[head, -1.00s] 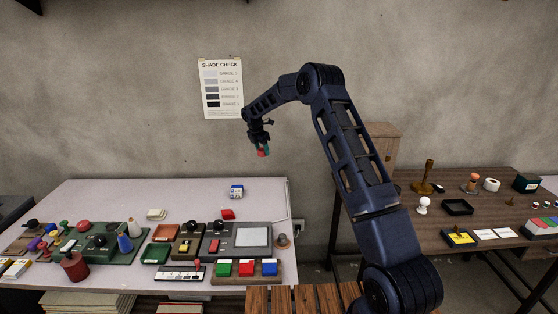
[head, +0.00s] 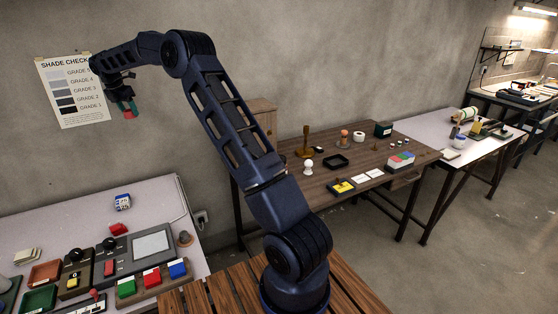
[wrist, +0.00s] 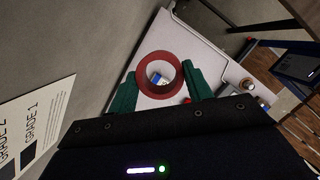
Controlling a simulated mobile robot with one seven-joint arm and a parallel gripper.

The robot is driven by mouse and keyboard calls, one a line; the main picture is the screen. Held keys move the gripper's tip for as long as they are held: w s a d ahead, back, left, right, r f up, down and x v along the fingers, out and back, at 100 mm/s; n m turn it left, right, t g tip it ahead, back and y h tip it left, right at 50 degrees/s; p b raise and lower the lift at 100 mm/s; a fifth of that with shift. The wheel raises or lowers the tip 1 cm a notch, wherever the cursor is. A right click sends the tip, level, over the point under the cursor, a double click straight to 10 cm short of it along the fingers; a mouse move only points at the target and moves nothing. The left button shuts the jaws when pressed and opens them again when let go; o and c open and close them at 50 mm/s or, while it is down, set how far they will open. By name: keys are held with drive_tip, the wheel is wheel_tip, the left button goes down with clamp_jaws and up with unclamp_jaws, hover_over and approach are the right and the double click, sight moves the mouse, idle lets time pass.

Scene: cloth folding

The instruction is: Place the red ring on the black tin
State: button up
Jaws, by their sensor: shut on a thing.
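My gripper (head: 125,106) is raised in front of the wall, above the back of the left table. Its green fingers are shut on the red ring (head: 130,115), which hangs well clear of any surface. In the wrist view the ring (wrist: 142,76) sits between the two fingertips, and the pale table shows through its hole. On the right-hand brown table stands a black, shallow, square open container (head: 336,162). A dark box with a pale label (head: 383,130) stands farther back there. I cannot tell for sure which of these is the black tin.
A wooden stamp-like stand (head: 304,145), a white knob (head: 308,167), a yellow-and-black block (head: 341,186) and a white roll (head: 359,137) stand near the black container. The left table (head: 70,205) holds coloured blocks and panels. A tall wooden box (head: 262,122) stands by the wall.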

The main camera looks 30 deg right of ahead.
drive_tip(key=d+r+m, duration=0.2)
drive_tip(key=d+m, duration=0.1)
drive_tip(key=d, duration=1.2)
drive_tip(key=m+g, duration=0.4)
drive_tip(key=m, duration=0.9)
hover_over(281, 159)
drive_tip(key=f, duration=1.7)
drive_tip(key=w+a+f, duration=0.1)
drive_tip(key=f, duration=0.8)
drive_tip(key=o, duration=0.6)
drive_tip(key=shift+f, duration=0.1)
drive_tip(key=o, duration=0.4)
drive_tip(key=shift+c, duration=0.2)
